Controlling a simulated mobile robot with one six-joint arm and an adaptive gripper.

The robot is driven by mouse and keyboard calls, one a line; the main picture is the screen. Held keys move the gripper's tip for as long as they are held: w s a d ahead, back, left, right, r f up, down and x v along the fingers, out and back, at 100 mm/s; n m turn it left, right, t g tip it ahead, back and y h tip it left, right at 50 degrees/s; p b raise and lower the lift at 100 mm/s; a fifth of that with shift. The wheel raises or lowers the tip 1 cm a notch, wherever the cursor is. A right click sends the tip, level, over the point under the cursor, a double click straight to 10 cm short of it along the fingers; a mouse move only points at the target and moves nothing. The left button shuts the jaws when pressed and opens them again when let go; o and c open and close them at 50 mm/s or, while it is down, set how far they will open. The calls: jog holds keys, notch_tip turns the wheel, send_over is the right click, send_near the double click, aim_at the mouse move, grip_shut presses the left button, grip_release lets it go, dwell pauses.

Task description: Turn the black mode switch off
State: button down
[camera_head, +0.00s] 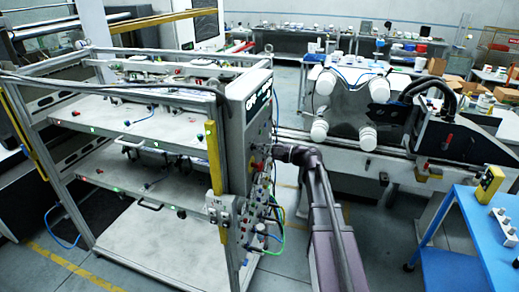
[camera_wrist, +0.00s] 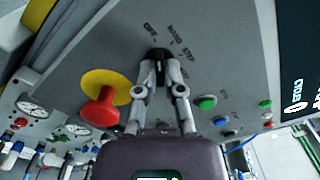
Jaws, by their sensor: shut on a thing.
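The black mode switch (camera_wrist: 157,53) is on the grey control panel (camera_wrist: 215,60) in the wrist view, below printed position labels, one of which seems to read OFF. My gripper (camera_wrist: 159,68) is shut on the switch, a fingertip on each side. The fingers cover much of the switch, so I cannot tell which label it points to. In the head view my gripper (camera_head: 277,152) reaches the side panel of the rack (camera_head: 245,125), and the switch cannot be made out there.
A red mushroom button (camera_wrist: 101,107) on a yellow disc stands out left of my gripper. Green buttons (camera_wrist: 207,102) and a small red button (camera_wrist: 268,124) are to the right. Gauges (camera_wrist: 33,107) and hoses are at lower left. A blue table (camera_head: 490,235) stands at right in the head view.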

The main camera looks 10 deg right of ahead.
jog(key=shift+n, duration=1.1)
jog(key=c, duration=0.8)
grip_release()
jog(key=shift+o, duration=0.2)
jog(key=v, duration=1.2)
